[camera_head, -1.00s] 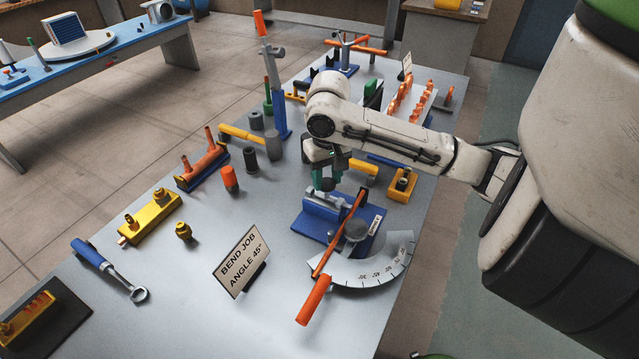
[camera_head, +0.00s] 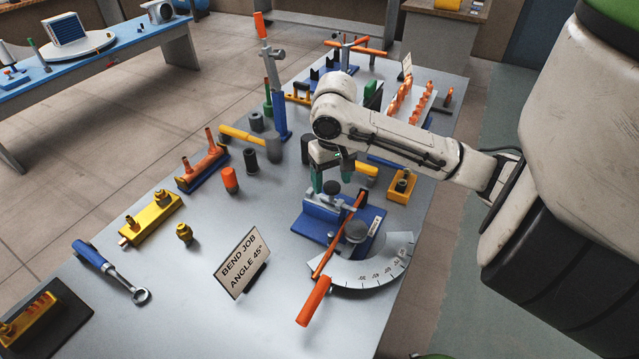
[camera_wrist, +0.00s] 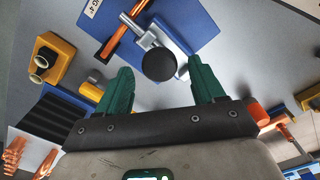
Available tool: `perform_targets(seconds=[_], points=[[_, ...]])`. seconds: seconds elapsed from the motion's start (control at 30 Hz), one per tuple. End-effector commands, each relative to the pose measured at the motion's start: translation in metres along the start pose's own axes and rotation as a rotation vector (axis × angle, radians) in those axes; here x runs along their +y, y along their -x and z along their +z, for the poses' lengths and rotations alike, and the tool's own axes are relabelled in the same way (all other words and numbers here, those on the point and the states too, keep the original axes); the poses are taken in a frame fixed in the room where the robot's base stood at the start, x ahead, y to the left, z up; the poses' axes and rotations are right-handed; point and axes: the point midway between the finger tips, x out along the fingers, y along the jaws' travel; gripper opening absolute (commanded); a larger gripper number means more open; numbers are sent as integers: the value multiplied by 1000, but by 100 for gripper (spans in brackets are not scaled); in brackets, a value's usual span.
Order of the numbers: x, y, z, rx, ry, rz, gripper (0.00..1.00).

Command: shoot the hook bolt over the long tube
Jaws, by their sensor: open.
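The bender has a blue base (camera_head: 372,214) with a pale metal block, a grey round former and a white angle scale. A long copper-orange tube (camera_head: 340,232) lies across it; part of it shows in the wrist view (camera_wrist: 116,40). The hook bolt appears to be the silver rod with a black round knob (camera_head: 332,188) on the block. In the wrist view the knob (camera_wrist: 159,64) lies between my finger lines, and the rod runs up-left towards the tube. My gripper (camera_head: 333,173) is open and empty, its green fingers just above the knob. Whether the bolt crosses the tube is unclear.
An orange lever handle (camera_head: 314,301) sticks out at the front of the bender. A sign (camera_head: 241,262) stands to its left. A yellow box (camera_head: 402,185) with dark rings is to the right. A hammer (camera_head: 249,136) and several fittings stand to the left.

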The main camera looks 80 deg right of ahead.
Motion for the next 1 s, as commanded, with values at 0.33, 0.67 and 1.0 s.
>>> perform_targets(seconds=[0.33, 0.67, 1.0], points=[[-1, 29, 0, -1, 1, -1, 68], [-1, 53, 0, 0, 0, -2, 68], [0, 64, 0, 0, 0, 0, 68]])
